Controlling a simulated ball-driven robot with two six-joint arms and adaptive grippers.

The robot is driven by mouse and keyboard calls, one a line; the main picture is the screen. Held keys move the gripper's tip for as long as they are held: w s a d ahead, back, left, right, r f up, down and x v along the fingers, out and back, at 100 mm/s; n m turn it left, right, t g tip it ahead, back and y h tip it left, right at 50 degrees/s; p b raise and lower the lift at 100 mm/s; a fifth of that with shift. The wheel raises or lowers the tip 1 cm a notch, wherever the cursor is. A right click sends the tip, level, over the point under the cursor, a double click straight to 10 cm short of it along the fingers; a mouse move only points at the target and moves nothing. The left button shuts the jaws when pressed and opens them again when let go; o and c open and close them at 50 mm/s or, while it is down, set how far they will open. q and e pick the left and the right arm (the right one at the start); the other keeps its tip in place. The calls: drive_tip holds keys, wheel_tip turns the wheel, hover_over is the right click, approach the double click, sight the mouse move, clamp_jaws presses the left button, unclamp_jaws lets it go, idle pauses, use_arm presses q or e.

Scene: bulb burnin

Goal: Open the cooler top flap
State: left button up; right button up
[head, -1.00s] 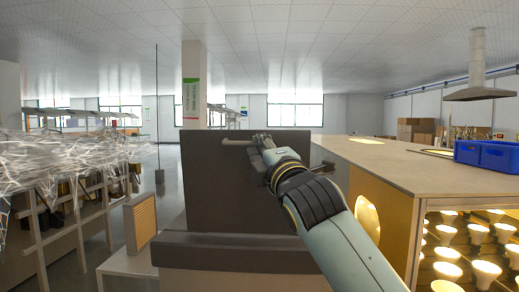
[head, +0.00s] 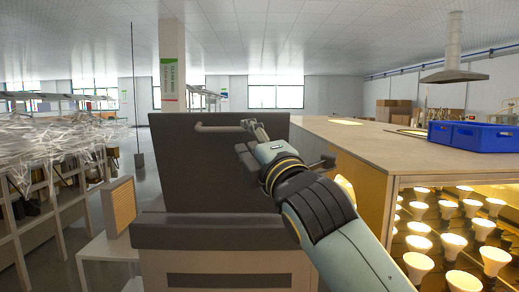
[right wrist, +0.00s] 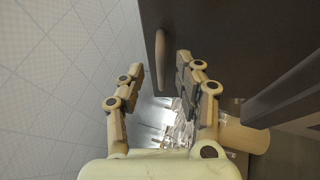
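The cooler (head: 225,236) is a dark grey box in the middle of the head view. Its top flap (head: 205,170), a dark panel with a bar handle (head: 212,128) near its upper edge, stands raised and roughly upright behind the body. My right gripper (head: 250,128) is at the right end of that handle. In the right wrist view my right gripper (right wrist: 160,72) has its fingers apart, with the handle (right wrist: 160,55) in the gap near the fingertips; it is not clamped, and I cannot tell whether it touches. My left gripper is not in view.
A wide counter (head: 365,140) with lit bulbs (head: 455,242) beneath stands close on the right, beside my right arm. Blue bins (head: 470,136) sit on it. A small white table (head: 105,248) and a wrapped rack (head: 50,150) stand left, with open floor between.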

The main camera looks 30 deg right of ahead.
drive_tip(key=v, duration=0.5)
drive_tip(key=shift+s, duration=0.3)
drive_tip(key=shift+f, duration=0.1)
